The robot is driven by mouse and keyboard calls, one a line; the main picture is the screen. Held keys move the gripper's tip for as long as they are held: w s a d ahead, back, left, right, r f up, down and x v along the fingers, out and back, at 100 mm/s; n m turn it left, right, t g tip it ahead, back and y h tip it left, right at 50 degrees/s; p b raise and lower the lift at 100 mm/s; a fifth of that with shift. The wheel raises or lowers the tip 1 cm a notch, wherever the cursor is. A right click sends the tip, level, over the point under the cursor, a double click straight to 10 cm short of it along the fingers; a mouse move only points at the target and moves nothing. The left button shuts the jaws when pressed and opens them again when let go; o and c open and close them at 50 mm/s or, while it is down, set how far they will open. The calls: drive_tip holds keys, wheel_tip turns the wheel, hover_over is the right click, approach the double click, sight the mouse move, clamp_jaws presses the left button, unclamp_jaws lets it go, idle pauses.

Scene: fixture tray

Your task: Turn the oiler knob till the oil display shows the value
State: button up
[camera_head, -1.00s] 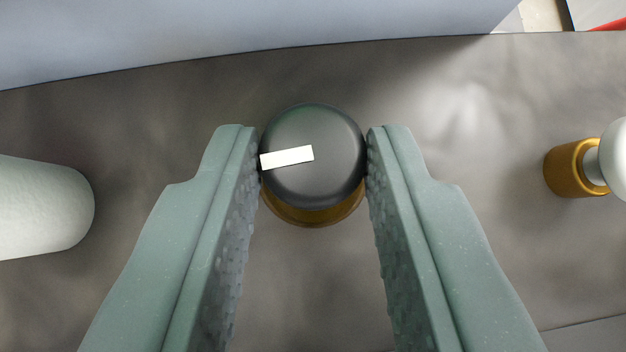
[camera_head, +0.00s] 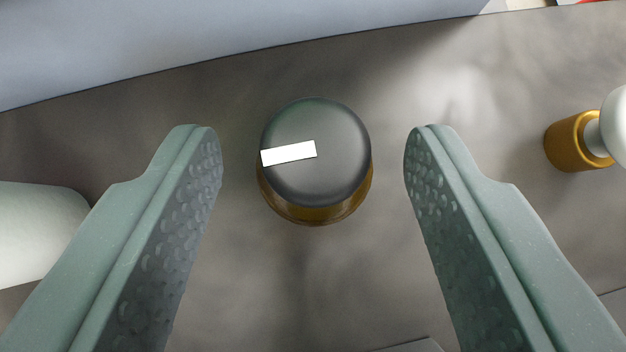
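The oiler knob (camera_head: 325,178) is a dark grey round cap with a white bar mark, on a brass-coloured base (camera_head: 318,214). The mark runs from near the centre to the left edge of the cap, tilted slightly. My gripper (camera_head: 313,142) is open, with one green finger on each side of the knob. Clear gaps show between both fingers and the knob, so neither touches it. No oil display shows in this view.
A brass fitting (camera_head: 574,142) with a white rounded top stands at the right. A pale rounded body (camera_head: 35,232) lies at the left, partly behind the left finger. A blue-grey surface (camera_head: 220,38) fills the top. Bare grey surface surrounds the knob.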

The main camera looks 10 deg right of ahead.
drive_tip(key=shift+s+r, duration=0.3)
drive_tip(key=shift+r, duration=0.15)
drive_tip(key=v, duration=1.2)
drive_tip(key=shift+s+r, duration=0.15)
drive_tip(key=shift+s, duration=0.2)
drive_tip(key=shift+a, duration=0.1)
idle(1.0)
